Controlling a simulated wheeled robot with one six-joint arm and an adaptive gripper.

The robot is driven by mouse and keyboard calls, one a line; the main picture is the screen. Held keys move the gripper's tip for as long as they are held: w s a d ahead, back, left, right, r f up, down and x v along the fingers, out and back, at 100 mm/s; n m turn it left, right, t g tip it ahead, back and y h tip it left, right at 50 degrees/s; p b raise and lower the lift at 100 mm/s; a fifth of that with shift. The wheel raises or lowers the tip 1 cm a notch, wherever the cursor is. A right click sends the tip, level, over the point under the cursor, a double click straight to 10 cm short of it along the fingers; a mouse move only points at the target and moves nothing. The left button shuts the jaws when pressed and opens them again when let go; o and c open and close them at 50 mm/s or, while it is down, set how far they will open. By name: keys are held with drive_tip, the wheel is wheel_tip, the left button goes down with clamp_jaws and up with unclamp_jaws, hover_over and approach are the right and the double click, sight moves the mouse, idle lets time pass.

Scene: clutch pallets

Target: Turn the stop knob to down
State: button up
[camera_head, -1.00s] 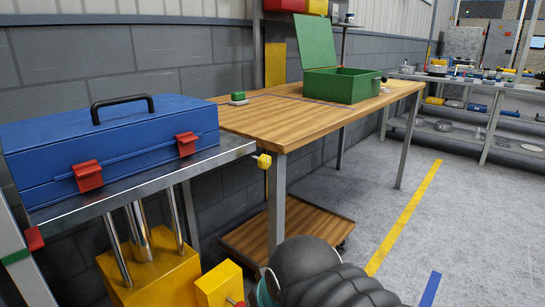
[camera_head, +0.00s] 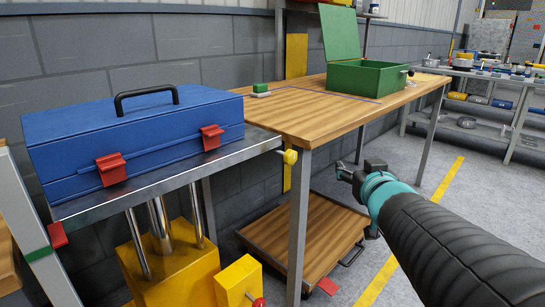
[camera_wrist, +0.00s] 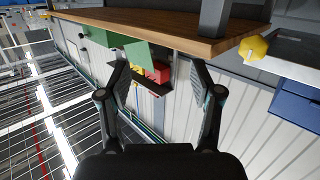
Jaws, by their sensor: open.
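A yellow knob (camera_head: 290,156) sits at the right front corner of the metal-topped stand, beside the wooden table's near leg. It also shows in the wrist view at the upper right (camera_wrist: 254,48). A small red knob (camera_head: 258,302) is on the yellow block at the bottom of the head view. No label shows which one is the stop knob. My gripper (camera_head: 359,172) is open and empty, right of the yellow knob and apart from it. In the wrist view its spread fingers (camera_wrist: 163,80) have nothing between them.
A blue toolbox (camera_head: 130,140) lies on the metal stand (camera_head: 165,182). The wooden table (camera_head: 320,117) holds an open green box (camera_head: 368,78) and a small green-topped item (camera_head: 260,90). A low wooden cart (camera_head: 310,240) is under the table. The floor at right is clear.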

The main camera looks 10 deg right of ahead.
sight(294, 157)
drive_tip(key=w+a+n+y, duration=0.2)
drive_tip(key=w+a+y, duration=0.1)
drive_tip(key=a+y, duration=0.1)
drive_tip(key=w+a+n+g+y, duration=0.1)
drive_tip(key=w+a+y, duration=0.2)
drive_tip(key=a+y, duration=0.1)
drive_tip(key=w+a+f+n+y, duration=0.1)
drive_tip(key=w+a+n+y, duration=0.1)
drive_tip(key=w+a+y, duration=0.2)
drive_tip(key=shift+n+y, duration=0.3)
drive_tip(key=shift+y, duration=0.3)
drive_tip(key=c, duration=1.2)
